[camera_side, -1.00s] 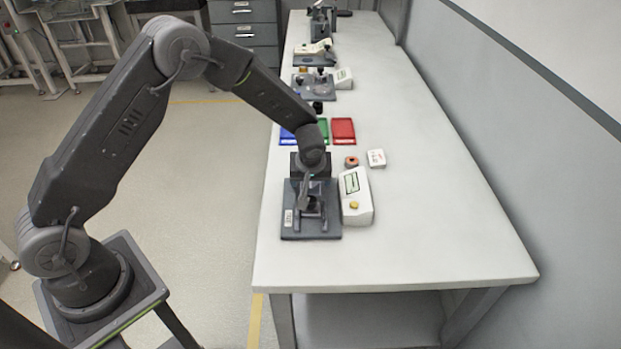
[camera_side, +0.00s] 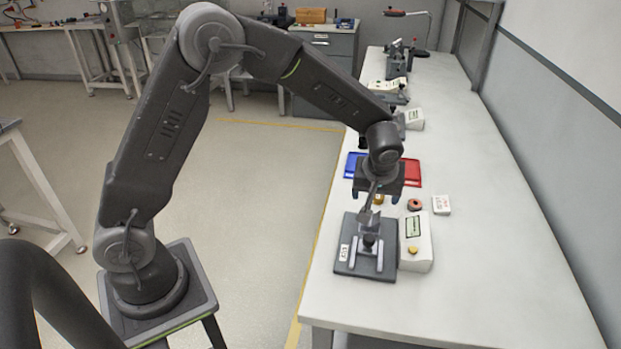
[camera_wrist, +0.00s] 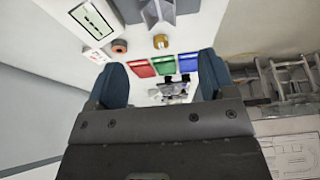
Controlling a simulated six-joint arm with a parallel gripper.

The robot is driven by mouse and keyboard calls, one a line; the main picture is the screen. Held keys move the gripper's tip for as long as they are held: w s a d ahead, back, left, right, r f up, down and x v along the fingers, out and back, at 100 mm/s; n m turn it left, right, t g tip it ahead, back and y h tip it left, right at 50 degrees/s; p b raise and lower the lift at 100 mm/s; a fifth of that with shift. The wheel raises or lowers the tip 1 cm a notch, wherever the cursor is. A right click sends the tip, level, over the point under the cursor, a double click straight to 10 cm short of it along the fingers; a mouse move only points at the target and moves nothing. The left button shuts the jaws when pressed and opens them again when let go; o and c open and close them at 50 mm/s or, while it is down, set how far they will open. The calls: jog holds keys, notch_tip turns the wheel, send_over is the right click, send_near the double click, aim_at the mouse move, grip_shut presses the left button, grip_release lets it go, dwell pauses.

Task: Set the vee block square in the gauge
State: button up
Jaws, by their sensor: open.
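The gauge's dark base plate (camera_side: 352,262) lies on the bench, with pale rails and a dark upright part on it. Part of a grey fixture with a notched block (camera_wrist: 160,10) shows at the top edge of the wrist view. I cannot tell for sure whether that block is the vee block or how squarely it sits. My gripper (camera_side: 368,208) is above and behind the gauge in the side view. In the wrist view its two blue fingers (camera_wrist: 162,78) are wide apart with nothing held between them.
A white display box (camera_side: 415,243) with a yellow button stands right of the gauge. A small brass piece (camera_wrist: 160,41) and a reddish round part (camera_side: 415,204) are nearby. Blue, green and red trays (camera_wrist: 164,65) lie behind. The bench front right is clear.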

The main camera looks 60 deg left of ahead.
jog(key=s+a+r+m+t+h, duration=0.15)
jog(key=s+r+m, duration=0.25)
jog(key=s+r, duration=1)
jog(key=s+r+m+h, duration=0.1)
jog(key=s+m, duration=0.4)
jog(key=s, duration=0.8)
jog(key=shift+d+r+t+h, duration=0.35)
jog(key=shift+r+t, duration=0.05)
jog(key=shift+t, duration=0.05)
